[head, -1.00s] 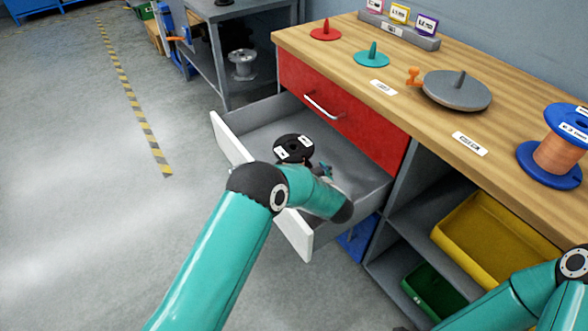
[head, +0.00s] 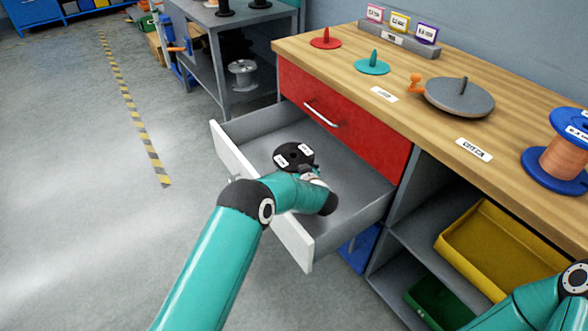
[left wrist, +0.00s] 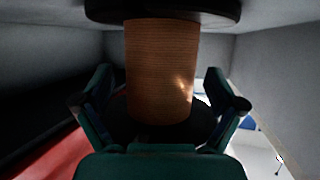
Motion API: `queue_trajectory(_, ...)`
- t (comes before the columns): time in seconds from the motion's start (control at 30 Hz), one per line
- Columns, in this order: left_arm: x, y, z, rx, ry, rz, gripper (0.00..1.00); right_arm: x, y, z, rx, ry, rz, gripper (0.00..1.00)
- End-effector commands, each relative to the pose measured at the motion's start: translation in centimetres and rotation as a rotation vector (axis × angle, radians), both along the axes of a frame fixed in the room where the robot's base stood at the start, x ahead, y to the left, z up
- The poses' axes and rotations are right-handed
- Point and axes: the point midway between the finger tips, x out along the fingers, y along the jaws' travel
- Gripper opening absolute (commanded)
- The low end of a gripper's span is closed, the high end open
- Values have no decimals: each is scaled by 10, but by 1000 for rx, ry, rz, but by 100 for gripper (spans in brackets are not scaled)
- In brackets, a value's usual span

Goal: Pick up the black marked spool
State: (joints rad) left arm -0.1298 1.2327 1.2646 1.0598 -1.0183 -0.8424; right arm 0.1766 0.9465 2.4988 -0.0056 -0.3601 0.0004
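The black marked spool (head: 293,156) stands in the open drawer, its black top flange with white labels showing in the head view. In the left wrist view its copper-coloured winding (left wrist: 160,75) is upright between my fingers, with black flanges above and below. My left gripper (head: 312,173) is low in the drawer beside the spool, mostly hidden by my own wrist. In the left wrist view its fingers (left wrist: 158,90) are apart on either side of the winding, with a small gap on each side. My right gripper is outside the views; only part of that arm shows.
The drawer's white front (head: 232,160) and grey walls enclose the spool. The red drawer (head: 340,120) above is shut. The wooden worktop holds a grey turntable (head: 458,98) and a blue spool (head: 552,160). A yellow bin (head: 495,245) sits on the shelf below.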

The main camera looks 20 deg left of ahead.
Motion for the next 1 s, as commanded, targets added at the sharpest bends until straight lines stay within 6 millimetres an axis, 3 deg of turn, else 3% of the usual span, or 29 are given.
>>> queue_trajectory(0.07, 0, 0, 0, 0, 0, 0, 75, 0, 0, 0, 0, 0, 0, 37)
queue_trajectory(0.5, 1, 1, 3, 1, -5, 2, 4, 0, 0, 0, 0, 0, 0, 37)
queue_trajectory(0.8, 0, 1, 5, 1, -5, 2, 4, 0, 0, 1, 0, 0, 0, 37)
queue_trajectory(1.0, 1, 1, 18, 2, -7, 2, 4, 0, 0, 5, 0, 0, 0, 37)
